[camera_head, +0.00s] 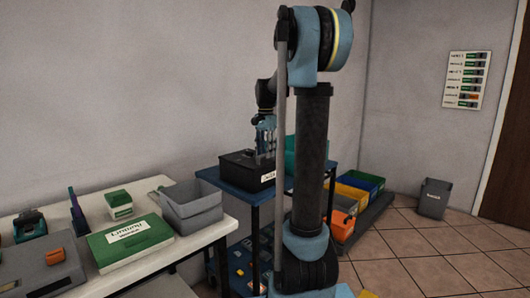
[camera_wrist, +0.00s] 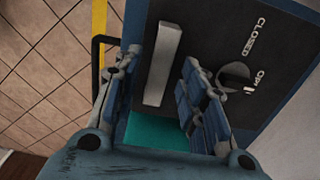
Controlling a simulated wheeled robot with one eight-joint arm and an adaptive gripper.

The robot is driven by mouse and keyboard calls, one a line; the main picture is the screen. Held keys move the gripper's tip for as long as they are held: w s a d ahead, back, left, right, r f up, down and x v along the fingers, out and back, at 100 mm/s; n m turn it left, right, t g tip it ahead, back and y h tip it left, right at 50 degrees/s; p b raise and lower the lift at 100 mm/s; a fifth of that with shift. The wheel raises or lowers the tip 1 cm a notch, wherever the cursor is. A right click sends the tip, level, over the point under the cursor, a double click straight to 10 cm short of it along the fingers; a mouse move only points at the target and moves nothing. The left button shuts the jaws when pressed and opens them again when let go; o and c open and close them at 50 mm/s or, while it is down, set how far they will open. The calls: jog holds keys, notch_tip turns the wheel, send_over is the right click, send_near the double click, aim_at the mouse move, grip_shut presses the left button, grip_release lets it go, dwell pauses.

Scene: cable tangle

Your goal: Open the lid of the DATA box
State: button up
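A black box (camera_head: 245,172) with a white label stands on a blue table in the head view; the label is too small to read, so I cannot tell if it is the DATA box. My gripper (camera_head: 266,138) is over its top, pointing down. In the wrist view a dark lid (camera_wrist: 205,30) carries a light grey bar handle (camera_wrist: 163,65) and a round knob (camera_wrist: 234,75) beside the words CLOSED and OPEN. The lid looks shut. My gripper (camera_wrist: 160,62) is open, with one finger on each side of the bar; I cannot tell whether they touch it.
A teal bin (camera_head: 291,155) stands beside the black box, partly behind my arm. The blue table (camera_head: 232,190) has little free top. Coloured bins (camera_head: 352,197) stand behind at right.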

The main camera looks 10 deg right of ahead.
jog(key=shift+c, duration=0.5)
grip_shut()
jog(key=shift+r, duration=0.1)
